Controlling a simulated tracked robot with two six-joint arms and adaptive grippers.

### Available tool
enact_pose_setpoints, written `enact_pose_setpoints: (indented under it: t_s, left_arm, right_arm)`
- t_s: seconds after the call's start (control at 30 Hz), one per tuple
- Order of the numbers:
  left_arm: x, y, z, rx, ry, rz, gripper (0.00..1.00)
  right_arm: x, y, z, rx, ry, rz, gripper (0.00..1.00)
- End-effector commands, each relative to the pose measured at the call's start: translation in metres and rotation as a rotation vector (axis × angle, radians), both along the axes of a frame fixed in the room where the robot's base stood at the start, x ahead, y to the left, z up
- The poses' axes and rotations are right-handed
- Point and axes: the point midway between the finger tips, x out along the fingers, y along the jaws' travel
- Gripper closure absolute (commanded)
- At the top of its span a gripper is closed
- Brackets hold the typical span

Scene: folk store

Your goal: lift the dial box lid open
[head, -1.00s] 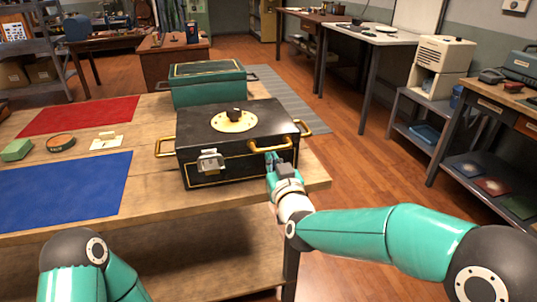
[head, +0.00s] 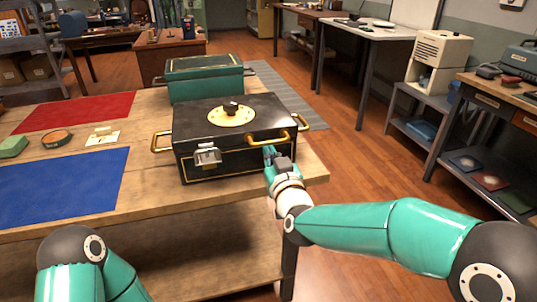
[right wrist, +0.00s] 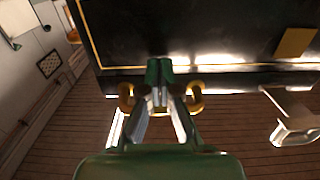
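The dial box (head: 225,145) is a black case with gold trim on the wooden table. Its lid (head: 190,118) lies closed, with a round brass dial (head: 232,115) on top. A silver latch (head: 207,155) and a gold front handle (head: 258,141) are on its front. My right gripper (head: 270,154) is at this handle. In the right wrist view its fingertips (right wrist: 159,68) are together against the box front, with the handle's ends (right wrist: 195,98) on both sides. Whether the fingers touch the handle is hidden. My left gripper is out of view.
A teal case (head: 205,80) stands behind the dial box. A blue mat (head: 65,185) and a red mat (head: 75,112) lie to the left, with small items between them. The table's right edge is close to the box; open floor lies beyond.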

Motion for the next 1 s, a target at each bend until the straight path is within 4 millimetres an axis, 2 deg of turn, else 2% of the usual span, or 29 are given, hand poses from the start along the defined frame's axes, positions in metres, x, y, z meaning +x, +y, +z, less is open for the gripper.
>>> enact_pose_setpoints:
  t_s: [0.37, 0.8, 1.0]
  left_arm:
    - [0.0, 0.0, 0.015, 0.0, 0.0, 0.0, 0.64]
    - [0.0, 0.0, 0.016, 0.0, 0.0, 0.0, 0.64]
    - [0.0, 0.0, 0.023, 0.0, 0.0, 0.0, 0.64]
  right_arm:
    - [0.0, 0.0, 0.024, -0.001, -0.001, 0.001, 1.0]
    - [0.0, 0.0, 0.027, 0.001, -0.002, 0.0, 1.0]
    - [0.0, 0.0, 0.038, 0.001, -0.004, -0.001, 1.0]
